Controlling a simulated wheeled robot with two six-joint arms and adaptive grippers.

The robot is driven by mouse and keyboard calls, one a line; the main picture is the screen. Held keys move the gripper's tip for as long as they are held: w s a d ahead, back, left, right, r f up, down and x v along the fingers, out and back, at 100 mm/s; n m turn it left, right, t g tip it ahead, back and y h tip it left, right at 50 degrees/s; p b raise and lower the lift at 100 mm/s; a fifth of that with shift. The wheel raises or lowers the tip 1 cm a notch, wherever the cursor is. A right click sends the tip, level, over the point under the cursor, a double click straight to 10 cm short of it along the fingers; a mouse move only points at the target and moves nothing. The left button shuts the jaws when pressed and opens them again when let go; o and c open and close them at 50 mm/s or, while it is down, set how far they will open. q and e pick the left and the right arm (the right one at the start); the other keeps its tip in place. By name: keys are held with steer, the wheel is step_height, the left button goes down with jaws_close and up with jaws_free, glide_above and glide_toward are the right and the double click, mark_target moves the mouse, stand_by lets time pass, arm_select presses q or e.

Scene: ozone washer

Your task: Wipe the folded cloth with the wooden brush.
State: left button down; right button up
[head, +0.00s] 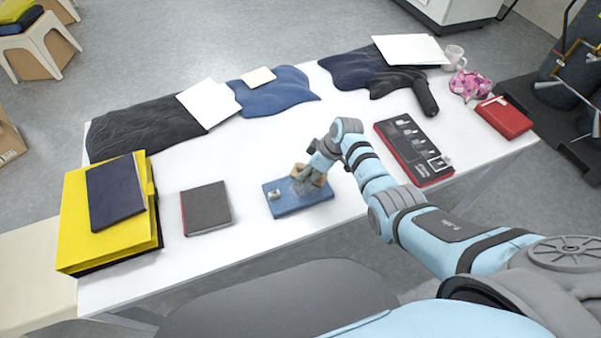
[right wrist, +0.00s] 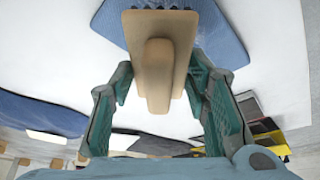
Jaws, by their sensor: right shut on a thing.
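The folded blue cloth (head: 287,208) lies flat near the front middle of the white table. A small pale thing (head: 274,195) sits on its left part. My right gripper (head: 307,183) is over the cloth's right half, shut on the wooden brush (head: 321,183). In the right wrist view the brush (right wrist: 160,50) shows its tan block and raised handle between my fingers (right wrist: 160,95), with dark bristle tips at its far edge. The cloth (right wrist: 222,35) shows behind it there. The brush is at the cloth; whether its bristles touch is hidden. My left gripper is out of view.
A dark notebook (head: 207,208) and a yellow box (head: 75,219) with a navy book (head: 115,190) lie to the left. A red-and-black case (head: 412,150) lies right of my gripper. Dark garments (head: 140,130) line the back. The table is clear around the cloth.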

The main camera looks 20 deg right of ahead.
steer(key=shift+w+d+b, duration=0.15)
steer(key=shift+d+b, duration=0.25)
steer(key=shift+d, duration=1.85)
steer(key=shift+d+r, duration=0.15)
steer(key=shift+r, duration=0.05)
steer(key=a, duration=0.1)
steer(key=a+p, duration=0.2)
steer(key=shift+a+r, duration=0.15)
steer(key=shift+r, duration=0.1)
steer(key=shift+a, duration=0.4)
steer(key=shift+s+a+p, duration=0.2)
steer(key=shift+a+p, duration=0.4)
steer(key=shift+a, duration=0.65)
steer(key=shift+s+a+r+p, duration=0.1)
steer(key=shift+a+p, duration=0.3)
steer(key=shift+a, duration=1.7)
